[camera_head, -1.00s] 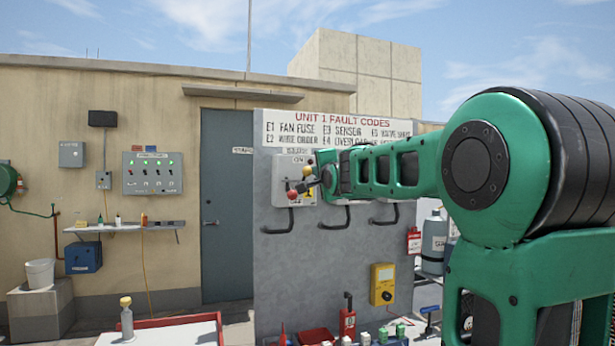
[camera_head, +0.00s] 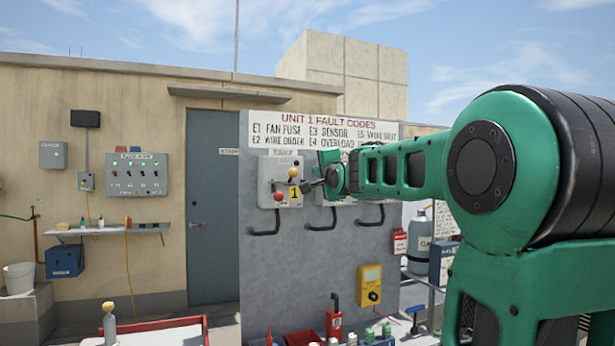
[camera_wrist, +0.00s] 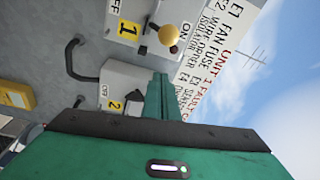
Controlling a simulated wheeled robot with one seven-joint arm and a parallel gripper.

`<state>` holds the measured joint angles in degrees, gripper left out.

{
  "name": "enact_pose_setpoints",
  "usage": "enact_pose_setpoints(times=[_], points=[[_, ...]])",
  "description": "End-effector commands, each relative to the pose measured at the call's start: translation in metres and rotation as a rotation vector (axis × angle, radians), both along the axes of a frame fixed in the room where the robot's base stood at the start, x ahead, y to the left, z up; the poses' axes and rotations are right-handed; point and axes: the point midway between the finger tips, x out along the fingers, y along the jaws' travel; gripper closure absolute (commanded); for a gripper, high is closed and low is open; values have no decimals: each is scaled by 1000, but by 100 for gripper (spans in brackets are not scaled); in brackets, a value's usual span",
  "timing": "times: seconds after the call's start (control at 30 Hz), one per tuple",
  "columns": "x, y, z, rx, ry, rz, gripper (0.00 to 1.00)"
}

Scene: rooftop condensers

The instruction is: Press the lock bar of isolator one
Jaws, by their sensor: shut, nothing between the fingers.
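Isolator one (camera_head: 266,186) is a grey box on the grey panel, with a yellow "1" label, a yellow ball knob (camera_head: 293,172) and a red ball knob (camera_head: 279,196) lower left. In the wrist view its yellow knob (camera_wrist: 169,35) sits on a dark lever near the ON mark; the red knob is out of that view. I cannot tell which part is the lock bar.
Isolator two (camera_wrist: 130,78) is beside isolator one, partly behind my fingers. Black conduits (camera_head: 264,226) bend out below the boxes. A fault code sign (camera_head: 300,131) hangs above. A yellow meter (camera_head: 369,284) and a red-rimmed tray (camera_head: 170,324) are lower down.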

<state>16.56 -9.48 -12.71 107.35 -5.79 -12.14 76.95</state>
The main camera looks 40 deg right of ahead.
Motion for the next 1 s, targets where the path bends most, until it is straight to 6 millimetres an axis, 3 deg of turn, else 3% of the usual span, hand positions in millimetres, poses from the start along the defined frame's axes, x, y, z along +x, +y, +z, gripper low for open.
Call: enact_pose_setpoints(times=[0.2, 0.4, 1.0], points=[[-33, 18, -2, 0, -1, 4, 100], [-52, 27, -3, 0, -1, 5, 100], [-58, 30, -4, 0, 0, 5, 100]])
